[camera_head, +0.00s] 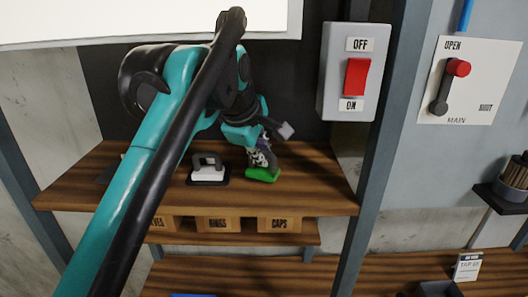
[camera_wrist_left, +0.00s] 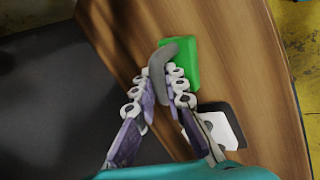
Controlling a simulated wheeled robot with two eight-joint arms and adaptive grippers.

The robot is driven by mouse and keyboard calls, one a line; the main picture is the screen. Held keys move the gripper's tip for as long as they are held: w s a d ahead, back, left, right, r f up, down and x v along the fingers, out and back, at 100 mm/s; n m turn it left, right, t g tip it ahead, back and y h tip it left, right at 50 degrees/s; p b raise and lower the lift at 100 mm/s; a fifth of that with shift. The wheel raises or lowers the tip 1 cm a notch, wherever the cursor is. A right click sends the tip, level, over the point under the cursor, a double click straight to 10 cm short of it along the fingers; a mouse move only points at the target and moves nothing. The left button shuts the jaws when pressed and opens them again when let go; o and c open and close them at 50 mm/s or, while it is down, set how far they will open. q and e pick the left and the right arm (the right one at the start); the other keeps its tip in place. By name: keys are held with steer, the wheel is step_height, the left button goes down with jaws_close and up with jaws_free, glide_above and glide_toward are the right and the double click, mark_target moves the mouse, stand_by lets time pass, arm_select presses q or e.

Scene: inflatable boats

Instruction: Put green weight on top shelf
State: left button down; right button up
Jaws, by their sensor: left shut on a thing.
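The green weight (camera_head: 263,175) is at the wooden top shelf (camera_head: 310,190), right of its middle. In the left wrist view the green weight (camera_wrist_left: 182,62) shows a grey curved handle. My left gripper (camera_head: 262,157) comes from above and is shut on that handle; its jointed fingers (camera_wrist_left: 158,82) lie on both sides of it. The weight's base is at the shelf surface; I cannot tell whether it touches or hovers slightly. My right gripper is not in view.
Labelled bins (camera_head: 279,224) sit on the shelf below. A red switch (camera_head: 356,77) and a lever panel (camera_head: 468,80) are at the right. The shelf's right end is clear.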

arm_select(q)
steer(key=shift+w+d+f, duration=0.1)
steer(key=shift+w+d, duration=0.15)
steer(key=shift+w, duration=0.35)
steer(key=shift+w+d+f, duration=0.1)
steer(key=shift+w+f, duration=0.05)
steer(key=shift+f, duration=0.15)
steer(key=shift+s, duration=0.35)
steer(key=shift+f, duration=0.15)
steer(key=c, duration=1.6)
jaws_free()
steer(key=shift+w, duration=0.15)
